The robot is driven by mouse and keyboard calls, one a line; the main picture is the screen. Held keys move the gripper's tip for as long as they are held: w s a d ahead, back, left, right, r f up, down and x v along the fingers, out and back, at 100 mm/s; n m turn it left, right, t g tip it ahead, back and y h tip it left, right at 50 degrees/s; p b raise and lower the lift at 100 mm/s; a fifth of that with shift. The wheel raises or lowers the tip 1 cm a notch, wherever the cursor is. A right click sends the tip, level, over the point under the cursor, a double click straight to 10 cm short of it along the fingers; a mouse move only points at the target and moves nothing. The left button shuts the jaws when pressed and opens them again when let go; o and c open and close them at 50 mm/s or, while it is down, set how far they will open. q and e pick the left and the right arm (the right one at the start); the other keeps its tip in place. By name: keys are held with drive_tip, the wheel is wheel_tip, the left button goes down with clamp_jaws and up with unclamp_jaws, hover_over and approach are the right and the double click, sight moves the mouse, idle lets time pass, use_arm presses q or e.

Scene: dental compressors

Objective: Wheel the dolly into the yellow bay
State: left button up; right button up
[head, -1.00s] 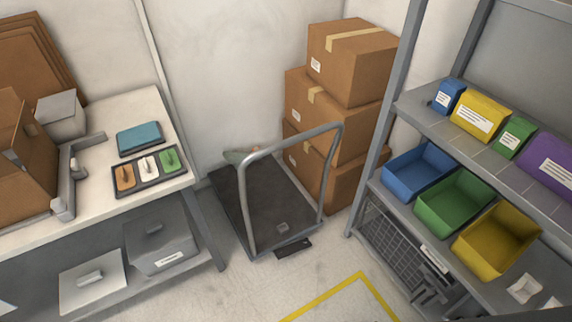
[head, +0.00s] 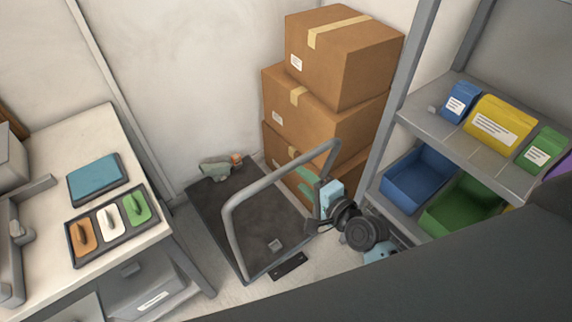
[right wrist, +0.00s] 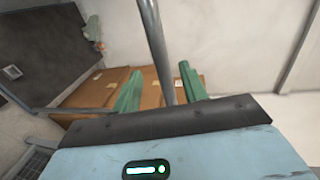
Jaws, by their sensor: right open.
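The dolly (head: 225,212) has a dark flat deck and a grey tubular push handle (head: 270,180) at its near end. It stands between the bench and the stacked boxes. My right gripper (head: 304,185) is open, its green fingers at the right side of the handle. In the right wrist view, the handle tube (right wrist: 157,45) runs between the two open fingers (right wrist: 160,88); contact cannot be told. The dolly deck (right wrist: 40,45) shows at the upper left there. No yellow bay marking shows now. My left gripper is not in view.
Stacked cardboard boxes (head: 335,122) stand close at the dolly's right. A white bench (head: 50,150) is at the left, a grey shelf rack (head: 425,125) with bins at the right. A greenish object (head: 215,166) lies at the deck's far end. My dark arm covers the lower right.

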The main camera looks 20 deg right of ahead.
sight(292, 170)
drive_tip(key=x, duration=0.7)
drive_tip(key=shift+w, duration=0.2)
clamp_jaws()
